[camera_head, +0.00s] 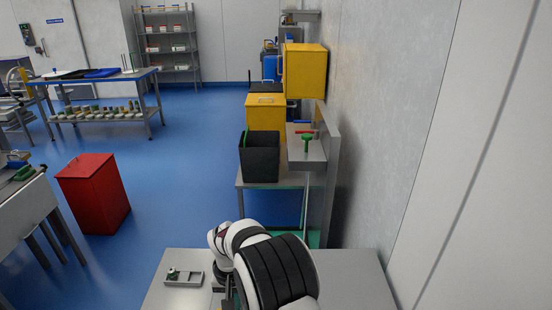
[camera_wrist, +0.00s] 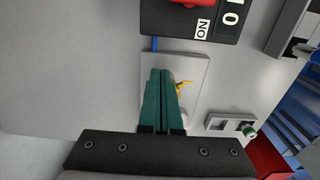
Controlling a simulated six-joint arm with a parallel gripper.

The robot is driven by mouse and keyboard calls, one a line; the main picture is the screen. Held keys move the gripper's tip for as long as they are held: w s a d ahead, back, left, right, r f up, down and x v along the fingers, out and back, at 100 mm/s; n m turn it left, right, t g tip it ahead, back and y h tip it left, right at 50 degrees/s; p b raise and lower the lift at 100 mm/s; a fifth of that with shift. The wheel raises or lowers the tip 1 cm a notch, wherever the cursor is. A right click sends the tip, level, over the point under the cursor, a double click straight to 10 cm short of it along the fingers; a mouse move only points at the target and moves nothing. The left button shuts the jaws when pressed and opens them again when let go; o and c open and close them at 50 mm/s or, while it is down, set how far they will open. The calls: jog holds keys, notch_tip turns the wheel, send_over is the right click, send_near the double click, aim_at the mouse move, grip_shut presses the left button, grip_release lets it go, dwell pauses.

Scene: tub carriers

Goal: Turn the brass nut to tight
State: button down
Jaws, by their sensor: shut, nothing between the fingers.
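In the wrist view my gripper (camera_wrist: 162,72) has two teal fingers, closed together with nothing between them. The fingers lie over a light grey plate (camera_wrist: 193,70). A small yellow-gold piece (camera_wrist: 185,85), which looks like part of the brass nut, shows just right of the fingertips. The rest of it is hidden behind the fingers, so its angle and any tight mark cannot be read. I cannot tell whether the fingers touch it. In the head view my arm hides the work spot, and neither the nut nor the fingertips can be made out.
A black switch box (camera_wrist: 190,20) with a red part and a white label stands near the plate. A small grey holder (camera_wrist: 230,122) with a green-and-white piece lies to the right; it also shows in the head view (camera_head: 183,278). A wall (camera_head: 430,130) bounds the right side.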

jog(key=shift+a, duration=0.45)
jog(key=shift+w+a, duration=0.1)
jog(key=shift+a, duration=0.25)
jog(key=shift+w+a, duration=0.1)
dwell(0.3)
jog(key=shift+s+a+r, duration=0.1)
jog(key=shift+s+r, duration=0.05)
jog(key=shift+s, duration=0.25)
notch_tip(320, 180, up, 6)
jog(key=shift+s+f, duration=0.1)
